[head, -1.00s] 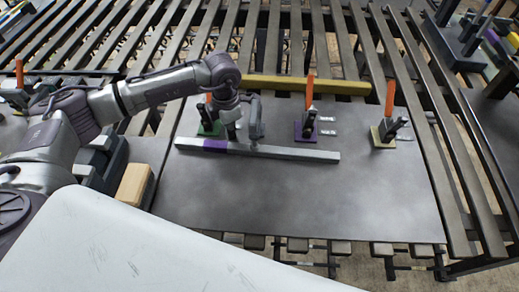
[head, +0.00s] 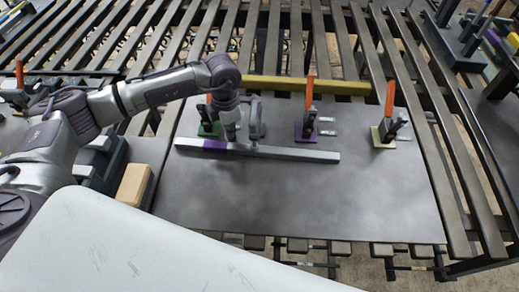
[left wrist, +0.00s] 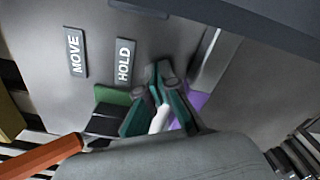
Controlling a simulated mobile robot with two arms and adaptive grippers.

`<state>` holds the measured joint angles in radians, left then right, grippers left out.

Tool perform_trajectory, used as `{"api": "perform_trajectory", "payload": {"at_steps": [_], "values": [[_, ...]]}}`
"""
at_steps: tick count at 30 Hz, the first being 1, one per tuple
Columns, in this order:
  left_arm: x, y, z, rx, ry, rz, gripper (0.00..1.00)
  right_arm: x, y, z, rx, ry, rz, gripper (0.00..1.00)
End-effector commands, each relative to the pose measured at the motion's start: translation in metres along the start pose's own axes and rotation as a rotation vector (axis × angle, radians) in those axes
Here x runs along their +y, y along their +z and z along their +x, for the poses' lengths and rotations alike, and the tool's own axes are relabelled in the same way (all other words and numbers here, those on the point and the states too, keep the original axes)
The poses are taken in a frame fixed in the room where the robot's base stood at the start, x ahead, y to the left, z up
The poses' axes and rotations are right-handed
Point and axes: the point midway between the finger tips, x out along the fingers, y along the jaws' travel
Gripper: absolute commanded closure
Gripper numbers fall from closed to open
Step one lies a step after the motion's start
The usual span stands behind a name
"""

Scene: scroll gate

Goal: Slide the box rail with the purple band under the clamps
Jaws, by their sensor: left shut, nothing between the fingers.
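The grey box rail (head: 290,153) lies on the dark plate on the near side of the clamps, running left to right. Its purple band (head: 214,146) is near the left end and shows in the left wrist view (left wrist: 196,101). A green-based clamp (head: 209,129), a purple-based clamp (head: 305,131) and an olive-based clamp (head: 384,136) stand behind it, orange handles upright. My left gripper (head: 232,138) is shut and empty, right by the rail near the band; its fingers (left wrist: 160,78) show in the wrist view. Whether it touches the rail is unclear. My right gripper is out of view.
A yellow bar (head: 305,85) lies behind the clamps along the plate's far edge. Labels (head: 327,125) sit beside the purple clamp; "MOVE" (left wrist: 76,56) and "HOLD" (left wrist: 124,62) labels show in the wrist view. The plate's near part (head: 300,200) is bare. A tan block (head: 133,184) stands left.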

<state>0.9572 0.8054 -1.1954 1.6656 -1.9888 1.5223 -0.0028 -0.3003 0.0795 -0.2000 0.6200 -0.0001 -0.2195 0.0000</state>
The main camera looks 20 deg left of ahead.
Motion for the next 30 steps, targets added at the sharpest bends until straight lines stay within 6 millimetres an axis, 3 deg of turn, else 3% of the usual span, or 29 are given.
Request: {"api": "perform_trajectory", "payload": {"at_steps": [30], "values": [[-0.02, -0.011, 0.001, 0.003, -0.003, 0.007, 1.0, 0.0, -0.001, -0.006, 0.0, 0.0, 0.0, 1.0]]}}
